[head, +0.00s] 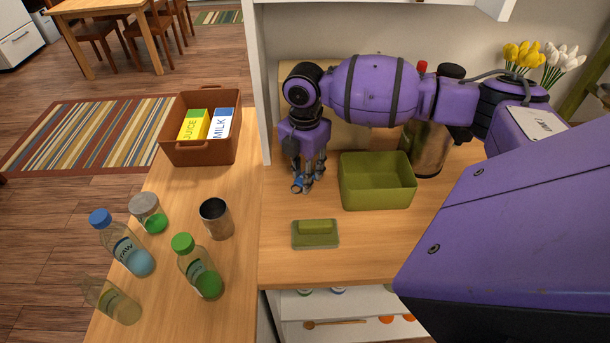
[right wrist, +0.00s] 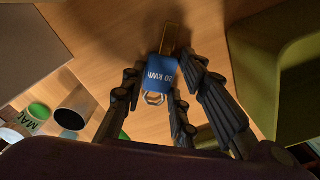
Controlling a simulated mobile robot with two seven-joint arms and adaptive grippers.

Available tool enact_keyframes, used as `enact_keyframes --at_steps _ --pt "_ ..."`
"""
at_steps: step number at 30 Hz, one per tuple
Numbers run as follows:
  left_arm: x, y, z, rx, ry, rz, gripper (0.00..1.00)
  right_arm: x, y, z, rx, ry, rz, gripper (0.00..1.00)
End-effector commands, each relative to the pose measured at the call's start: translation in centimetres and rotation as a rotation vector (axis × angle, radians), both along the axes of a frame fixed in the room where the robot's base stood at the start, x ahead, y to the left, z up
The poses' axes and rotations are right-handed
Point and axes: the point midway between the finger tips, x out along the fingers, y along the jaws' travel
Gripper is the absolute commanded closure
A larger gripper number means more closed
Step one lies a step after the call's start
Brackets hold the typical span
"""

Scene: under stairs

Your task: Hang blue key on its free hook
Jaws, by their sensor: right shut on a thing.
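My right gripper (head: 304,180) points down over the counter, left of the green bin. I can make out no hooks in either view. My left gripper is out of view.
A green bin (head: 378,195) stands right of the gripper, with a green dish holding a block (head: 315,240) in front. A white upright panel (head: 258,80) rises to the left. Bottles, a metal cup (head: 216,222) and a brown crate (head: 188,152) stand on the left counter.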

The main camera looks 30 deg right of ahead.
Motion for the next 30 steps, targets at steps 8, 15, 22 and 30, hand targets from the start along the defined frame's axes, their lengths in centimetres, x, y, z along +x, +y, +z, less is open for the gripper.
enact_keyframes --at_steps 8,15,22,30 --pt "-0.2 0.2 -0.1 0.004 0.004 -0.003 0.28 0.1 0.0 2.2 0.001 -0.004 0.000 0.98" --pt "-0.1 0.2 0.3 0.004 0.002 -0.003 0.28 -2.1 1.6 6.5 0.001 -0.005 0.004 0.98" --pt "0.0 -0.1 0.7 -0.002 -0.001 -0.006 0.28 -6.4 4.8 10.5 0.000 -0.003 0.007 0.98" --pt "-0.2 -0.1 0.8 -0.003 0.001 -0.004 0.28 -10.2 7.7 12.5 0.001 -0.001 0.003 0.98"
